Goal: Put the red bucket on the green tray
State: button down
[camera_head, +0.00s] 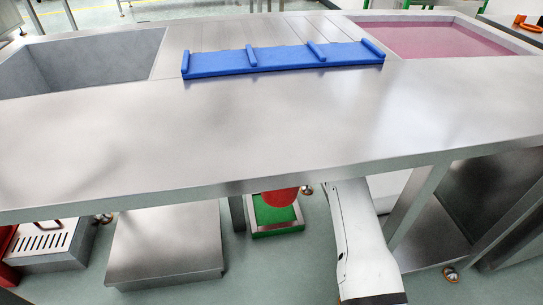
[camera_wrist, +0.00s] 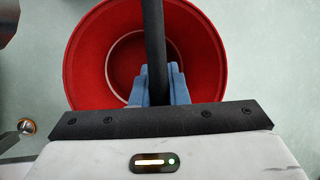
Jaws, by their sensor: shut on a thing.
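The red bucket (camera_wrist: 88,60) is open at the top and looks empty. In the wrist view it lies below my gripper (camera_wrist: 158,88), whose blue fingers are shut on its dark bar-like handle (camera_wrist: 154,35). In the head view only a lower part of the red bucket (camera_head: 280,197) shows under the table edge. It overlaps the green tray (camera_head: 272,216), which has a grey rim and stands on the floor under the table. I cannot tell whether the bucket touches the tray. The tray is not recognisable in the wrist view, and my gripper is hidden by the table in the head view.
A steel table (camera_head: 250,130) stands above, bearing a blue rack (camera_head: 285,60), with a sink (camera_head: 85,62) and a pink-filled basin (camera_head: 440,40). Below are a steel box (camera_head: 165,245) left of the tray, a slotted unit (camera_head: 45,240), and a table leg (camera_head: 415,200).

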jog(key=shift+w+a+f, duration=0.1)
jog(key=shift+a+f, duration=0.05)
jog(key=shift+a, duration=0.45)
jog(key=shift+a+f, duration=0.1)
jog(key=shift+a, duration=0.5)
jog(key=shift+a+f+b, duration=0.1)
jog(key=shift+f+b, duration=1.8)
jog(key=shift+f, duration=1)
jog(key=shift+f+b, duration=1.7)
jog(key=shift+f, duration=0.9)
jog(key=c, duration=1.3)
grip_release()
jog(key=shift+p+v, duration=1.7)
jog(key=shift+v, duration=2.2)
